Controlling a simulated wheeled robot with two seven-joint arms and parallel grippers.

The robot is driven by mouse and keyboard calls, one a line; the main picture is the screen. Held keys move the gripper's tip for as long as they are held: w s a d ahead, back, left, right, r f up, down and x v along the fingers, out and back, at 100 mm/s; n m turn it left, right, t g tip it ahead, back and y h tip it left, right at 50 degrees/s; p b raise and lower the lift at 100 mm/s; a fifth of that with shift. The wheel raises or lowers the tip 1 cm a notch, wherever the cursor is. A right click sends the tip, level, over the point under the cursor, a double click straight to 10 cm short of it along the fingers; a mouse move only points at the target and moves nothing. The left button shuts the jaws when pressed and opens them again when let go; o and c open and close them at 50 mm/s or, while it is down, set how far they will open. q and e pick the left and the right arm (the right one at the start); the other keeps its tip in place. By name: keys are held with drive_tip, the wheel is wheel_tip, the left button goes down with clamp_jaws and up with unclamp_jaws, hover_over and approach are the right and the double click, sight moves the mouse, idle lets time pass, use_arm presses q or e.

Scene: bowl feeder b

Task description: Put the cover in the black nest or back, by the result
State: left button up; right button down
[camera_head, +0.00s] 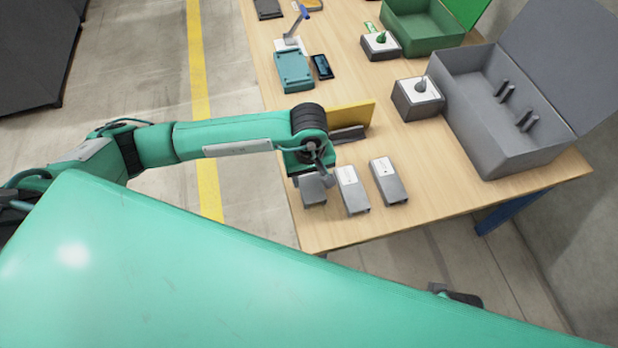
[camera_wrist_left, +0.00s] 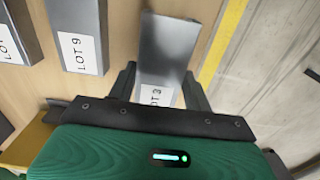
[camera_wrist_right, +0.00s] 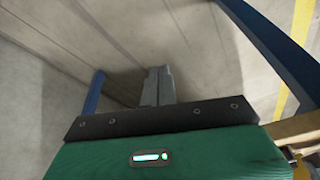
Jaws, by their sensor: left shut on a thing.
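My left gripper (camera_head: 314,180) is over the table's near left part, shut on a grey cover (camera_head: 313,190). In the left wrist view the fingers (camera_wrist_left: 160,88) stand on both sides of this cover (camera_wrist_left: 165,45), whose white label is partly hidden and shows a 3. Two similar grey covers with white labels lie to its right, a middle one (camera_head: 355,196) reading LOT 9 and a right one (camera_head: 390,184). I cannot tell for sure which thing is the black nest. My right gripper (camera_wrist_right: 157,85) has its fingers together, empty, away from the tabletop.
A yellow panel (camera_head: 350,115) and a dark block (camera_head: 347,134) stand just behind my left gripper. A teal device (camera_head: 294,72) and a dark handheld (camera_head: 322,67) lie farther back. An open grey box (camera_head: 480,125), a green box (camera_head: 425,30) and button boxes (camera_head: 416,104) are right.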

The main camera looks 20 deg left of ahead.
sight(309, 179)
use_arm(q)
drive_tip(key=shift+f, duration=0.8)
use_arm(e)
drive_tip(key=shift+r, duration=0.15)
use_arm(q)
drive_tip(key=shift+f, duration=0.1)
drive_tip(key=o, duration=1.3)
use_arm(e)
drive_tip(key=shift+r, duration=0.35)
use_arm(q)
drive_tip(key=shift+r, duration=0.35)
wheel_tip(309, 179, up, 12)
drive_tip(key=shift+f, duration=0.25)
use_arm(e)
drive_tip(key=shift+f, duration=0.45)
